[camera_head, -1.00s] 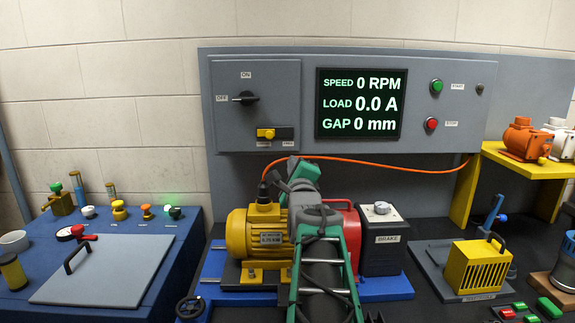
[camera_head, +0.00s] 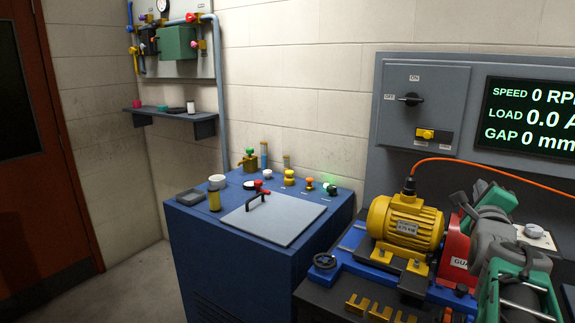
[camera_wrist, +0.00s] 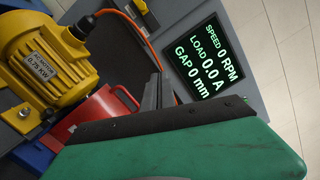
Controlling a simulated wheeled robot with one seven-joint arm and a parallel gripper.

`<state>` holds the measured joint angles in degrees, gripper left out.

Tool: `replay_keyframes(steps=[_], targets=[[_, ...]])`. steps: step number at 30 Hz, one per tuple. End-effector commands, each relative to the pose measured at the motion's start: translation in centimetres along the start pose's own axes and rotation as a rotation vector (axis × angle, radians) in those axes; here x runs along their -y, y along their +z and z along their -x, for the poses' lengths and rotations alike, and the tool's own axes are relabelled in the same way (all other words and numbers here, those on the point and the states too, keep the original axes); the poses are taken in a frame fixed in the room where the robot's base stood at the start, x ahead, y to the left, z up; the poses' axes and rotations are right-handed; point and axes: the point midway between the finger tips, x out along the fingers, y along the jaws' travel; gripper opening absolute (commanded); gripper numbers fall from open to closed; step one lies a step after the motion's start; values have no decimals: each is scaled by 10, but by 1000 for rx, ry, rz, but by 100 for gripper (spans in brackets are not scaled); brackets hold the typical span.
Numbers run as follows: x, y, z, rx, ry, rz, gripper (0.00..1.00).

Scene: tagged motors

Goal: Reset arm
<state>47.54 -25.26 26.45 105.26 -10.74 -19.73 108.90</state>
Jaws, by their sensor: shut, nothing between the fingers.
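My gripper (camera_head: 463,205) is at the lower right of the head view, in front of the red guard (camera_head: 456,252) and to the right of the yellow motor (camera_head: 405,228). In the wrist view the dark fingers of my gripper (camera_wrist: 153,95) are together with nothing between them. The yellow motor (camera_wrist: 42,62) is at the upper left of that view and the red guard (camera_wrist: 100,118) is just left of the fingers. My green and grey arm links hide part of the bench behind them.
A grey control panel (camera_head: 440,75) with a screen (camera_head: 530,118) stands behind the bench. An orange cable (camera_head: 480,162) runs from the motor. A blue cabinet (camera_head: 215,255) with a grey lid (camera_head: 285,222) is at left. A wall shelf (camera_head: 172,113) and a door (camera_head: 35,130) are further left, with open floor (camera_head: 150,285).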

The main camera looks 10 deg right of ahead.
Motion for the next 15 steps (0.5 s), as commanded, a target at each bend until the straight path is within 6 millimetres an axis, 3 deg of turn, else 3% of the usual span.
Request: replay_keyframes(steps=[8, 15], targets=[[-50, 36, 14, 40, 169, 211, 0], [-120, 82, 53, 161, 401, 547, 0]])
